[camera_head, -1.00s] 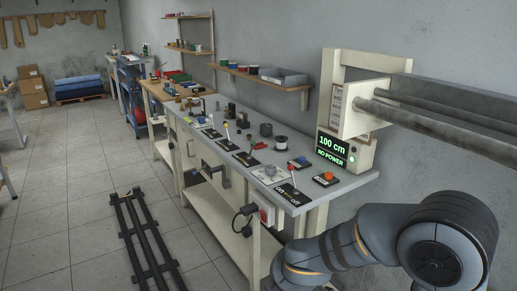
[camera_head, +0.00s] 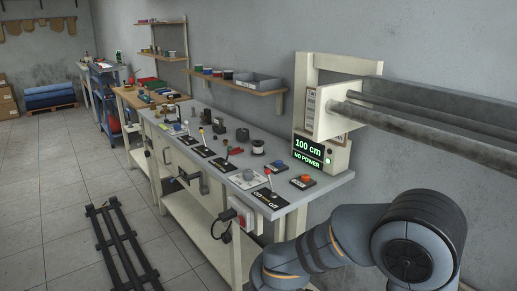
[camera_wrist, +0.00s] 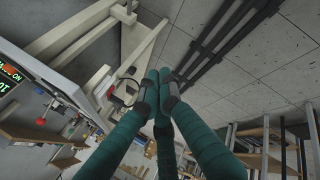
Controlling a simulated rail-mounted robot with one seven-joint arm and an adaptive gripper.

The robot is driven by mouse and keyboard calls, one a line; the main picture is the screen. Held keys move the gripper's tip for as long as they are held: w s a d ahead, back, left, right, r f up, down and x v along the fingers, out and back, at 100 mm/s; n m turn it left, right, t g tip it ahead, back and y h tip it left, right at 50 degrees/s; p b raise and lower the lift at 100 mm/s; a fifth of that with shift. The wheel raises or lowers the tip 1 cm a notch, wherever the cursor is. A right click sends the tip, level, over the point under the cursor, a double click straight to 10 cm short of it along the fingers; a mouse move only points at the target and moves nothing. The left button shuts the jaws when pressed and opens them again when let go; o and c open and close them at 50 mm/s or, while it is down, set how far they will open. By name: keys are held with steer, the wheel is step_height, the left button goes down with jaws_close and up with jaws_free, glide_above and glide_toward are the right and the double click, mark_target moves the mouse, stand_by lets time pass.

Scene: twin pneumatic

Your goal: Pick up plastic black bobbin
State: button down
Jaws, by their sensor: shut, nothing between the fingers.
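A small black, round object (camera_head: 242,134), possibly the black bobbin, sits on the grey top of the workbench (camera_head: 325,182) in the head view. A spool with dark flanges and a pale winding (camera_head: 258,147) stands just in front of it. At this size I cannot tell for sure which is the plastic black bobbin. My gripper (camera_wrist: 159,92) shows in the wrist view with its teal fingers shut together and empty. It points toward the floor and the bench's lower frame, away from the bobbin. It is out of sight in the head view.
A display reading "100 cm, NO POWER" (camera_head: 308,150) stands at the bench's right end, below a beam with rods (camera_head: 390,120). Black floor rails (camera_head: 122,250) lie left of the bench.

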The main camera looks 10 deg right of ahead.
steer(key=c, duration=0.9)
jaws_free()
steer(key=shift+w, duration=0.1)
